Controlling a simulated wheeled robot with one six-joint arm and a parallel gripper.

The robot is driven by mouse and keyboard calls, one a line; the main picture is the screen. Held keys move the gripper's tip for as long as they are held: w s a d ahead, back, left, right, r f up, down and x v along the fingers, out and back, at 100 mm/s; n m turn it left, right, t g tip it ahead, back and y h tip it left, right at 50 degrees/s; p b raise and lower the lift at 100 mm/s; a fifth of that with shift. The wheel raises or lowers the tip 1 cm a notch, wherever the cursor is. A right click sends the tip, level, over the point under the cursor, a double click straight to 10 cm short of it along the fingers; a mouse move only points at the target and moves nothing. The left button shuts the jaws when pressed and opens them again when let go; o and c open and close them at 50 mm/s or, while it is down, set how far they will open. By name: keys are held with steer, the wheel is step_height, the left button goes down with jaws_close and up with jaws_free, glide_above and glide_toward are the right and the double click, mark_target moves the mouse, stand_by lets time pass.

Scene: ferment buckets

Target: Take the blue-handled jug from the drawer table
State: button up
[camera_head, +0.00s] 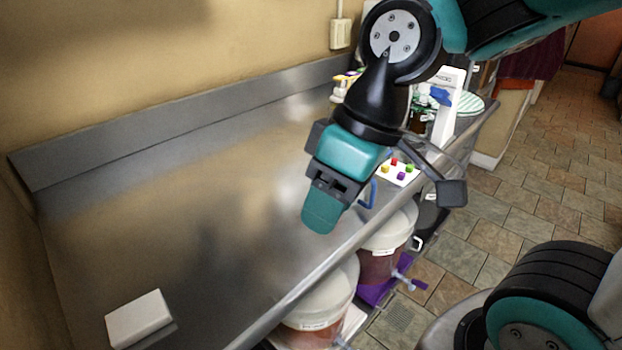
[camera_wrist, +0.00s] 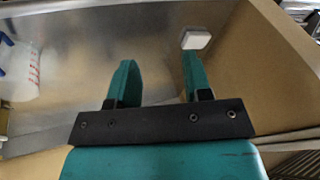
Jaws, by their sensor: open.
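The blue-handled jug is mostly hidden behind my gripper in the head view; a blue handle (camera_head: 371,194) shows just right of the fingers, over the steel table. In the wrist view a clear jug with red markings (camera_wrist: 22,75) stands at the left edge, cut off by the frame, with bits of blue beside it. My gripper (camera_head: 323,212) hangs above the steel table (camera_head: 190,220). In the wrist view its two teal fingers (camera_wrist: 160,82) are apart with nothing between them, and the jug lies to their left.
A white block (camera_head: 139,318) lies at the table's near left. A white tray with coloured cubes (camera_head: 398,172), a white container (camera_head: 446,108) and a striped plate (camera_head: 468,105) crowd the far right end. Lidded buckets (camera_head: 318,305) stand below the front edge. The table's middle is clear.

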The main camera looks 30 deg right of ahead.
steer(key=w+d+t+b, duration=0.1)
steer(key=w+d+t, duration=0.1)
steer(key=w+d, duration=0.65)
steer(key=n+t+h+b, duration=0.1)
steer(key=h, duration=0.1)
glide_above(360, 200)
steer(key=a, duration=0.2)
step_height(360, 200, down, 10)
steer(key=shift+d+x, duration=0.1)
steer(key=shift+x, duration=1.3)
steer(key=shift+d+x, duration=0.15)
steer(key=shift+x, duration=1.3)
jaws_close()
